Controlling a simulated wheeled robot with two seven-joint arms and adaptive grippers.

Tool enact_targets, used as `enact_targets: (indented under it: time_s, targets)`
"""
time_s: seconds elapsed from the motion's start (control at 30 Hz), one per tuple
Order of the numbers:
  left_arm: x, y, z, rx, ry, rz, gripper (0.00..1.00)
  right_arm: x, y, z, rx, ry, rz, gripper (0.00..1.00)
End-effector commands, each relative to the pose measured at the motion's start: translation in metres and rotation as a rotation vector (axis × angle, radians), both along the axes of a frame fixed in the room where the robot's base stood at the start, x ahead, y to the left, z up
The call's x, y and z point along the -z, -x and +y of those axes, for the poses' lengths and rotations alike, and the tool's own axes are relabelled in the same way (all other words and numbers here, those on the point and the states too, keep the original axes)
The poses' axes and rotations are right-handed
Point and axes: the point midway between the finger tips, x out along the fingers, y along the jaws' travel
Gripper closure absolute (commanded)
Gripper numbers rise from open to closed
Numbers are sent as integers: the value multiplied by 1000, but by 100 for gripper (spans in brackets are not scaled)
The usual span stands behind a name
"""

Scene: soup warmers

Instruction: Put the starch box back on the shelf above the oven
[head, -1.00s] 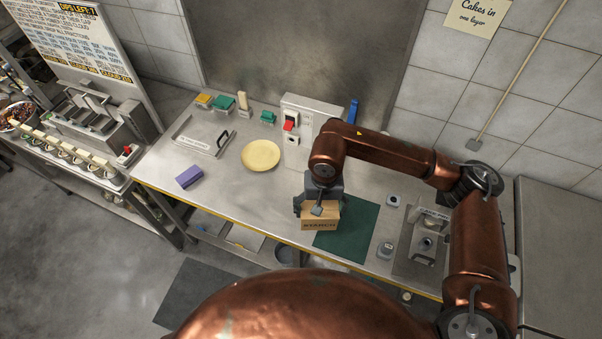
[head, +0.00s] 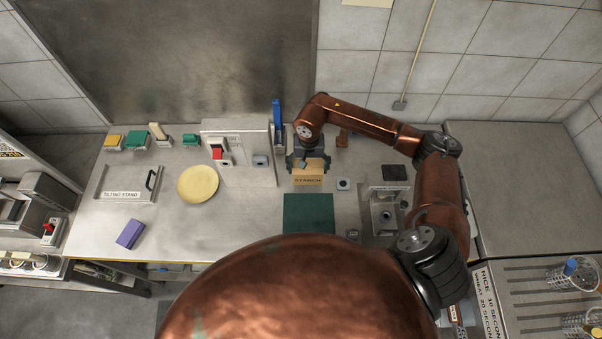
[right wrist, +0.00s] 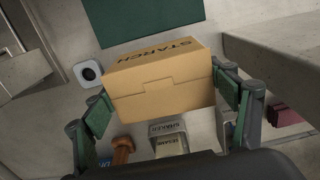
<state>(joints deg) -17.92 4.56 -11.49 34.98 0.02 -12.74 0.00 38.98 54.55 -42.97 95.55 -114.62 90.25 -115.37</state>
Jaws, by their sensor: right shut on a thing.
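The starch box (head: 308,180) is a small tan carton with dark lettering. In the head view it hangs below my right gripper (head: 308,161), just behind the green mat (head: 308,214). In the right wrist view the starch box (right wrist: 160,82) sits between the two green-padded fingers of my right gripper (right wrist: 165,110), which are shut on its sides. The box appears held above the counter; its exact height is hard to judge. No shelf above an oven can be made out. My left gripper is not in view.
The steel counter (head: 250,215) holds a yellow plate (head: 198,183), a purple block (head: 130,234) and a white switch unit (head: 247,150). A blue upright item (head: 278,114) stands near my gripper. A machine (head: 383,212) stands right of the mat. Bare counter lies around the plate.

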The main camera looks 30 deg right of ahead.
Motion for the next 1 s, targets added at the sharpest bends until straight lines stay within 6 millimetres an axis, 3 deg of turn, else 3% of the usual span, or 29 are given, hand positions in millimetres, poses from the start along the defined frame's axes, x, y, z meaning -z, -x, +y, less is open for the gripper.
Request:
enact_targets:
  time_s: [0.4, 0.83, 0.87, 1.0]
  targets:
    - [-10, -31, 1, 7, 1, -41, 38, 42, 1, 0, 2, -1, 0, 62]
    - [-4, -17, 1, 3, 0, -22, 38, 50, 0, -1, 2, 0, -2, 62]
    - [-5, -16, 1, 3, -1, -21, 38, 50, 1, -1, 2, 0, -1, 19]
    - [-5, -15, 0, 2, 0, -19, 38, 49, 1, -1, 3, 0, -1, 9]
